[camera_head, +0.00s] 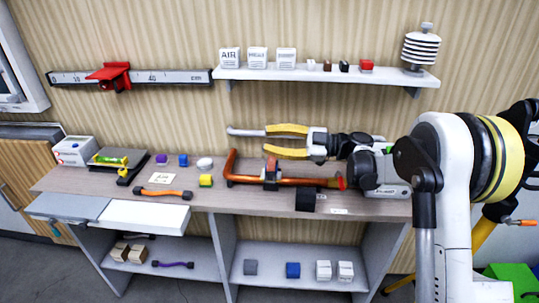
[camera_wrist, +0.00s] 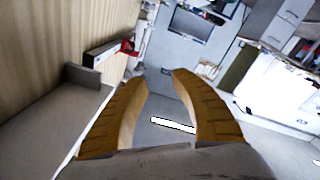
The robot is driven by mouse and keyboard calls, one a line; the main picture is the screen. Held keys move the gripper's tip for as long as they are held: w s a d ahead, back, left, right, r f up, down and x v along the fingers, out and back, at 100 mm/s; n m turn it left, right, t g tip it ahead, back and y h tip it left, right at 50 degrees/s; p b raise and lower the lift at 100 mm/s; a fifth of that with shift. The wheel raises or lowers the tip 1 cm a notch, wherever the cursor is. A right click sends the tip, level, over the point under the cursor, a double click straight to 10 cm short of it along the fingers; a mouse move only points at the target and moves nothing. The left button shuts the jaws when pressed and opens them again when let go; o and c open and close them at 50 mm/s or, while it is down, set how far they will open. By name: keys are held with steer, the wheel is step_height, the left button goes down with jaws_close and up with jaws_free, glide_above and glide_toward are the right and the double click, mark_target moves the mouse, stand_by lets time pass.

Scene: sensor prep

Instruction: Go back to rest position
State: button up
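My gripper (camera_head: 267,139) is at the centre of the head view, above the back of the workbench, its two yellow fingers pointing left. The fingers are apart with a gap between them. In the wrist view my gripper (camera_wrist: 158,78) is also open, and nothing is held between the fingertips. My arm comes in from the right, bent, with its large white and yellow joint near the camera. An orange-red pipe frame (camera_head: 231,165) lies on the workbench (camera_head: 255,200) just below and in front of the gripper.
A wall shelf (camera_head: 330,73) with white boxes, small blocks and a finned white sensor (camera_head: 420,47) hangs above the gripper. A red clamp (camera_head: 110,75) sits on a wall ruler (camera_head: 170,77). An orange-handled tool (camera_head: 160,193) and small blocks lie at left on the bench.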

step_height(320, 180, up, 2)
steer(key=shift+r, duration=0.1)
steer(key=s+d+f+m+t+h, duration=0.1)
steer(key=s+d+m+t+h, duration=0.35)
steer(key=s+m+h, duration=0.8)
steer(key=s+d+f+m+t+h, duration=0.1)
steer(key=s+d+f+m+h, duration=0.2)
steer(key=s+d, duration=0.6)
steer(key=s+d+f+m+h, duration=0.3)
steer(key=s+d+f+m, duration=0.1)
steer(key=s+d+m, duration=0.4)
steer(key=shift+s+d+t, duration=0.35)
steer(key=shift+s+d, duration=0.05)
steer(key=shift+s, duration=0.6)
